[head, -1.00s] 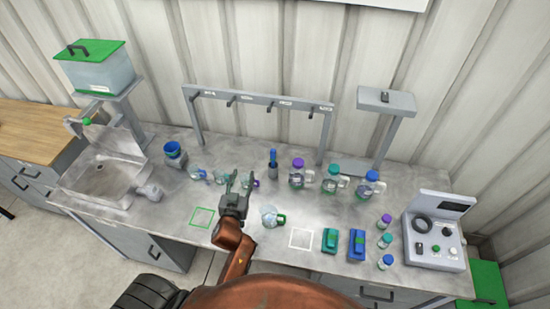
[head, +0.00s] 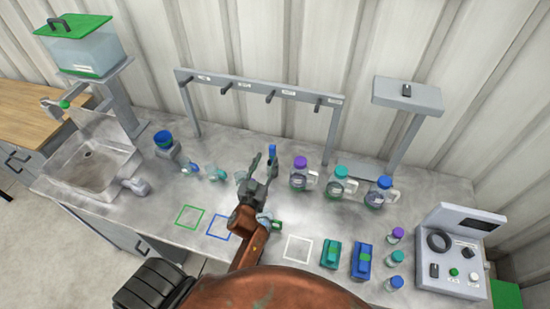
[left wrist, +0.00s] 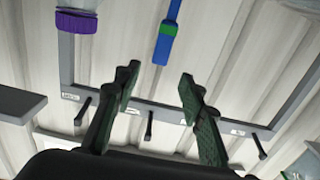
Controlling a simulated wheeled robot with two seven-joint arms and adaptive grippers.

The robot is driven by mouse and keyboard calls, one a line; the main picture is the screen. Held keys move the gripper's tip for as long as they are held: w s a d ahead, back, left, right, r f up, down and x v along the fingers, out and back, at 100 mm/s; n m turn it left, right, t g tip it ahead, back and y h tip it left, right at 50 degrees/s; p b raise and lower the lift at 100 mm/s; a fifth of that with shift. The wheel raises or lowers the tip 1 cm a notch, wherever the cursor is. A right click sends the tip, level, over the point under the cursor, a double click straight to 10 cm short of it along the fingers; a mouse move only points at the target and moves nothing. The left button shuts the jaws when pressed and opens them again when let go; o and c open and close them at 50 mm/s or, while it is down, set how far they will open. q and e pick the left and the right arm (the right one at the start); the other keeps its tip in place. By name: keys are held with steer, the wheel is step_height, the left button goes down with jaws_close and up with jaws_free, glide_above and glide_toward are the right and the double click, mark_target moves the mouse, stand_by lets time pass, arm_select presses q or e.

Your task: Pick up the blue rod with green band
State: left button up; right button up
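The blue rod with green band (head: 272,150) stands upright on the bench, its lower part hidden behind my left gripper in the head view. In the left wrist view the rod (left wrist: 166,40) shows blue with a green band, beyond the fingertips and in line with the gap between them. My left gripper (head: 263,166) is open and empty, its fingers spread apart and pointing toward the rod; both fingers also show in the left wrist view (left wrist: 159,76). I cannot tell the exact distance to the rod. My right gripper is not in view.
A purple-capped jug (head: 299,176) stands close right of the rod, with a teal-capped jug (head: 338,186) and blue-capped jug (head: 377,193) beyond. Small flasks (head: 216,174) lie to the left. A grey rack (head: 255,91) with hooks stands behind. Outlined squares (head: 190,216) mark the front.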

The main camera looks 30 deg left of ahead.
mark_target(271, 149)
arm_select(q)
steer(key=shift+p+x, duration=0.4)
steer(key=shift+x, duration=3.65)
steer(key=shift+d+f, duration=0.15)
steer(key=shift+c, duration=0.2)
jaws_close()
